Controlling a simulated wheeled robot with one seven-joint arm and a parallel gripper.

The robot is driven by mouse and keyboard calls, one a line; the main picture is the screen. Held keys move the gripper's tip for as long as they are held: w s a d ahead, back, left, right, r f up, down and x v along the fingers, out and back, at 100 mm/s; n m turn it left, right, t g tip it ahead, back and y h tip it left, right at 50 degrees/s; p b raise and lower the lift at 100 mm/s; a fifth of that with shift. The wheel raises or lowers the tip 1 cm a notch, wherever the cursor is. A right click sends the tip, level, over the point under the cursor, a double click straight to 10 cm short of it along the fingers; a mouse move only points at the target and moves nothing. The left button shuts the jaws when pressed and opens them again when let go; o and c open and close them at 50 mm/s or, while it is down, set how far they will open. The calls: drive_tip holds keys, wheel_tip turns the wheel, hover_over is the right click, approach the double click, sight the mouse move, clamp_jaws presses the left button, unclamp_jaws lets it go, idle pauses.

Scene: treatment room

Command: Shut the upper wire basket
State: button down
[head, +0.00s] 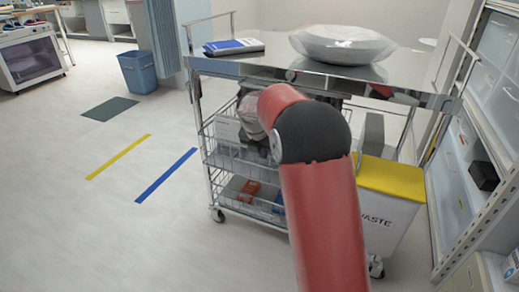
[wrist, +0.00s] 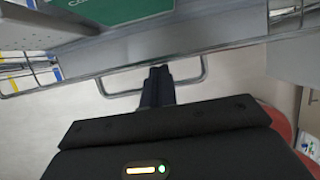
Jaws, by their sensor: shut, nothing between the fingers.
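The upper wire basket (head: 232,156) hangs under the cart's top in the head view and holds a white box; my arm covers its right part. I cannot tell how far it stands out. In the wrist view, a grey panel edge (wrist: 215,50) crosses the top, with a bent metal handle (wrist: 112,94) below it. My gripper (wrist: 158,70) is shut and empty, its fingertips overlapping the handle loop; I cannot tell whether they touch it. In the head view the fingers are hidden behind my arm.
The steel cart (head: 278,68) carries a wrapped bowl (head: 342,45) and a blue-and-white box (head: 233,46). A lower wire basket (head: 235,194) hangs below. A yellow-lidded waste bin (head: 390,180) stands right of my arm, near shelving (head: 470,170). Floor at the left is open.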

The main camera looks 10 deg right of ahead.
drive_tip(key=w+d+p, duration=0.2)
drive_tip(key=w, duration=0.1)
drive_tip(key=shift+w+d, duration=0.25)
drive_tip(key=shift+d+r, duration=0.1)
drive_tip(key=shift+r, duration=0.1)
drive_tip(key=v, duration=0.5)
drive_tip(key=s+a+b, duration=0.1)
drive_tip(key=s+a, duration=0.6)
drive_tip(key=s, duration=0.2)
drive_tip(key=s+d+r+m, duration=0.2)
drive_tip(key=s+r+m, duration=0.1)
drive_tip(key=s+m, duration=0.35)
drive_tip(key=s+d+r+m, duration=0.2)
drive_tip(key=s+r+m, duration=0.2)
drive_tip(key=s+m, duration=0.3)
drive_tip(key=s+f+m+t+y, duration=0.1)
drive_tip(key=s+m+t+y, duration=0.1)
drive_tip(key=s+m, duration=1.3)
drive_tip(key=shift+s+d+y, duration=0.3)
drive_tip(key=shift+s, duration=0.95)
drive_tip(key=shift+f, duration=0.1)
